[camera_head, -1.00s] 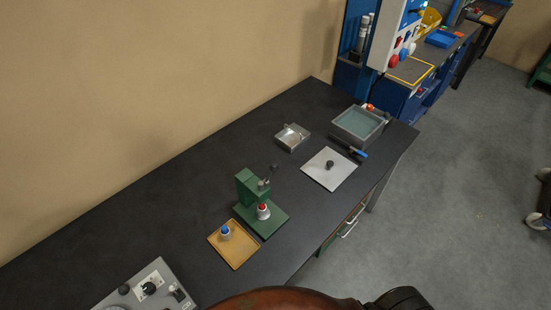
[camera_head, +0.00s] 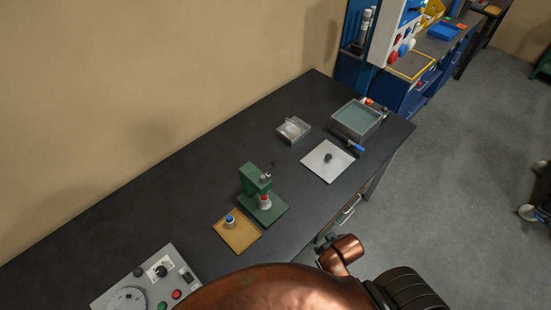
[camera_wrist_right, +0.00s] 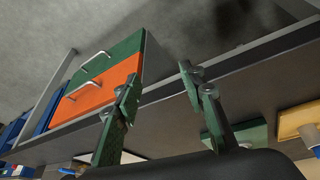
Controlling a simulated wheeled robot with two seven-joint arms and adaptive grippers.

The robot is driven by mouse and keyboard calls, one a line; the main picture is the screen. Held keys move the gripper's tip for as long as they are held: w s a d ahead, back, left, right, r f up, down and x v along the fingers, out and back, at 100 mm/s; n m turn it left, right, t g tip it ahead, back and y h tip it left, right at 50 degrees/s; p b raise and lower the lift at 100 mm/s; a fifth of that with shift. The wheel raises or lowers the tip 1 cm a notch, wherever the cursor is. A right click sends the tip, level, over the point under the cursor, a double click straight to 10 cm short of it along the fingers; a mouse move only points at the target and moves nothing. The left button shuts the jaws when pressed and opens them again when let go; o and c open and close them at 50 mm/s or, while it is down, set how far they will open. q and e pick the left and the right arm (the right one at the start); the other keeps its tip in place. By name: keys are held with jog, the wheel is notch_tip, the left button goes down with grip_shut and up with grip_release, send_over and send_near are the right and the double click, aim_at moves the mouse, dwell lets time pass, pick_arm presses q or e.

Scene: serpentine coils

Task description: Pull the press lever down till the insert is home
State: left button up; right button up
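The green press (camera_head: 254,180) stands on its green base on the dark bench in the head view. Its thin lever ends in a dark knob (camera_head: 275,163) at the upper right of the press. A pale part with a red top (camera_head: 264,201), perhaps holding the insert, sits under the press head; its seating is too small to judge. In the right wrist view my right gripper (camera_wrist_right: 160,88) is open and empty, with its fingers apart near the bench edge. A green piece, apparently the press base (camera_wrist_right: 219,122), lies beyond it. My left gripper is not in view.
A wooden tray (camera_head: 238,236) with a blue-topped part (camera_head: 230,221) sits beside the press. A control box (camera_head: 150,285), pale plate (camera_head: 322,167), metal tray (camera_head: 293,130) and grey basin (camera_head: 340,120) share the bench. Drawers (camera_wrist_right: 105,80) hang below the edge.

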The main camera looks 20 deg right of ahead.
jog(key=w+r+t, duration=0.1)
jog(key=w+r, duration=0.1)
jog(key=w, duration=0.1)
jog(key=w+r+t, duration=0.2)
jog(key=w, duration=0.2)
jog(key=w+d+r+n+t, duration=0.1)
jog(key=w+r, duration=0.1)
jog(key=w, duration=0.2)
jog(key=shift+d+r+t+y, duration=0.1)
jog(key=shift+r+t+y, duration=0.2)
jog(key=w+a+r+n+t+y, duration=0.1)
jog(key=w+r+n+t+y, duration=0.15)
jog(key=w+r, duration=0.45)
jog(key=n+t+y, duration=0.3)
jog(key=n+y, duration=0.1)
jog(key=y, duration=0.5)
send_near(275, 160)
jog(key=x, duration=0.3)
jog(key=shift+m, duration=0.25)
jog(key=p+x, duration=0.2)
jog(key=x, duration=0.4)
jog(key=shift+w+a+f, duration=0.1)
jog(key=shift+w+a, duration=0.2)
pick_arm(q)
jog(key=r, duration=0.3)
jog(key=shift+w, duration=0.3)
pick_arm(e)
jog(key=shift+c, duration=0.4)
grip_shut()
